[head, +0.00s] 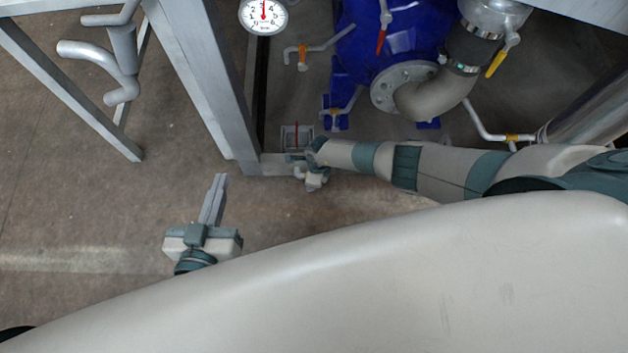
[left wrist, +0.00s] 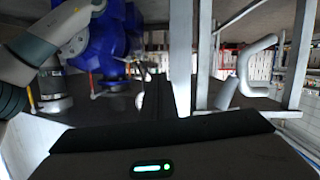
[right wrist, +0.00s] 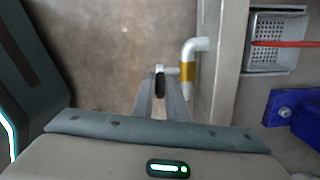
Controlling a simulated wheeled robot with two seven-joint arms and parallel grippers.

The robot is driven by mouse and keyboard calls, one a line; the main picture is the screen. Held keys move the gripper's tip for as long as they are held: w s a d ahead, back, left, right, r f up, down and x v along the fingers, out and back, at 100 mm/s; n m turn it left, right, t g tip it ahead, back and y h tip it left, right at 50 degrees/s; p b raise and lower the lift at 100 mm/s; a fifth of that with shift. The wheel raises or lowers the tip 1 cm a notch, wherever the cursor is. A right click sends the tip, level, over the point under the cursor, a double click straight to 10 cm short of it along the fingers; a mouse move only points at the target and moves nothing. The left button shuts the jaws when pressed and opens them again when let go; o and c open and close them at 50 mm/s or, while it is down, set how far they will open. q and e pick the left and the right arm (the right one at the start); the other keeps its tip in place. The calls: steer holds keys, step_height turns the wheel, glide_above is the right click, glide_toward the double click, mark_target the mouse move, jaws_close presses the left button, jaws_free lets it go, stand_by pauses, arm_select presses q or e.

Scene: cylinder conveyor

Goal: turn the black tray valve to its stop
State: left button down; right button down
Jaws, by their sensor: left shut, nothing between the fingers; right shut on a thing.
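The black tray valve handle (right wrist: 160,84) shows in the right wrist view, at the end of a short stub on a white pipe (right wrist: 196,47) with a yellow band. My right gripper (right wrist: 161,97) is shut on this handle, one finger on each side of it. In the head view my right gripper (head: 312,181) is low beside the frame foot, and the handle is too small to make out there. My left gripper (head: 218,180) is shut and empty over bare floor, left of the frame and away from the valve.
A perforated metal tray (head: 296,138) with a red bar sits near the valve; it also shows in the right wrist view (right wrist: 272,58). A grey metal frame (head: 205,80), a blue tank (head: 400,40) and a gauge (head: 263,14) stand behind.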

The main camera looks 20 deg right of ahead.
arm_select(q)
steer(key=shift+s+a+f+g, duration=0.1)
steer(key=shift+s+f+g, duration=0.1)
steer(key=shift+f, duration=0.2)
steer(key=shift+s+a+f+g, duration=0.1)
steer(key=shift+f+g, duration=0.1)
steer(key=shift+f, duration=0.15)
arm_select(e)
steer(key=shift+w+a+h, duration=0.15)
steer(key=shift+a+h, duration=0.15)
steer(key=shift+h, duration=0.4)
steer(key=c, duration=2)
jaws_free()
steer(key=shift+a, duration=0.1)
arm_select(q)
steer(key=shift+w, duration=0.1)
steer(key=shift+f, duration=0.1)
arm_select(e)
steer(key=shift+r, duration=0.15)
